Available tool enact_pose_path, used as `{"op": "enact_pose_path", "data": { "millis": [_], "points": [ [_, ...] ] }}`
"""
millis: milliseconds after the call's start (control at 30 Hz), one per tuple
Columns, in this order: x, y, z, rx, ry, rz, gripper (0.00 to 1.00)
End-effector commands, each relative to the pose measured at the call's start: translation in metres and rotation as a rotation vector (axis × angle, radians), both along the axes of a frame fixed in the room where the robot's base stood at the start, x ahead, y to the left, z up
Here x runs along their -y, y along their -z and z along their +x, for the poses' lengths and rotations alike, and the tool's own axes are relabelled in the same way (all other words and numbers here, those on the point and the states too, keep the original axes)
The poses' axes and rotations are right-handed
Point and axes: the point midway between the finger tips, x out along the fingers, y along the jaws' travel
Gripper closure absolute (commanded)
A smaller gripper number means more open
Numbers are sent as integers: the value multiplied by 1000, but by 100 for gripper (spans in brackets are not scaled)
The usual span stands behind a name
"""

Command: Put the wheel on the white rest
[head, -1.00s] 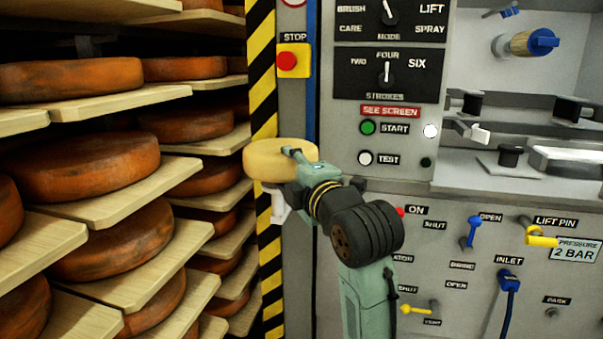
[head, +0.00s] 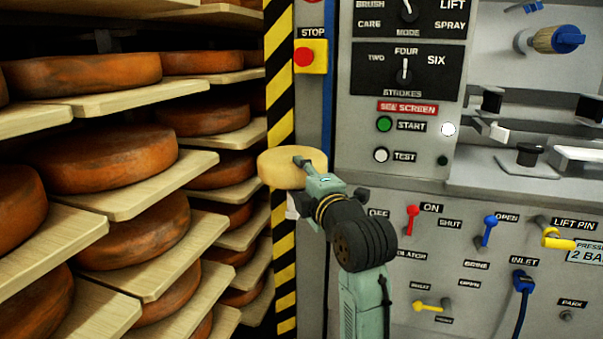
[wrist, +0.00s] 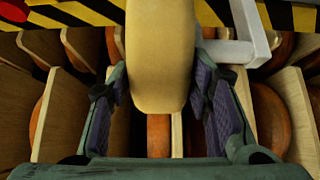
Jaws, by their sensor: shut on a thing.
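A pale yellow cheese wheel (head: 281,169) is held in front of the striped post in the head view. In the wrist view the wheel (wrist: 160,55) stands edge-on between the two finger pads. My gripper (wrist: 160,88) is shut on it; in the head view my gripper (head: 306,163) reaches over its right side. A white bracket (head: 292,207) shows just below the wheel in the head view, mostly hidden by wheel and arm. It also shows to the right of the wheel in the wrist view (wrist: 246,40). I cannot tell whether wheel and bracket touch.
Wooden shelves with several orange-brown wheels (head: 105,155) fill the left side. A yellow-black striped post (head: 280,100) and a red stop button (head: 305,57) are close by. The grey machine panel (head: 470,220) with levers and knobs stands at the right.

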Motion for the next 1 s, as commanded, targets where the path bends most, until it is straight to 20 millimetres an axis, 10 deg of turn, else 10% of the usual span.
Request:
{"op": "enact_pose_path", "data": {
  "millis": [233,267,500,1000],
  "points": [
    [0,0,-1,9,1,1,100],
    [0,3,0,0,0,0,53],
    [0,2,0,0,0,1,37],
    [5,1,-10,2,3,2,34]
  ]
}}
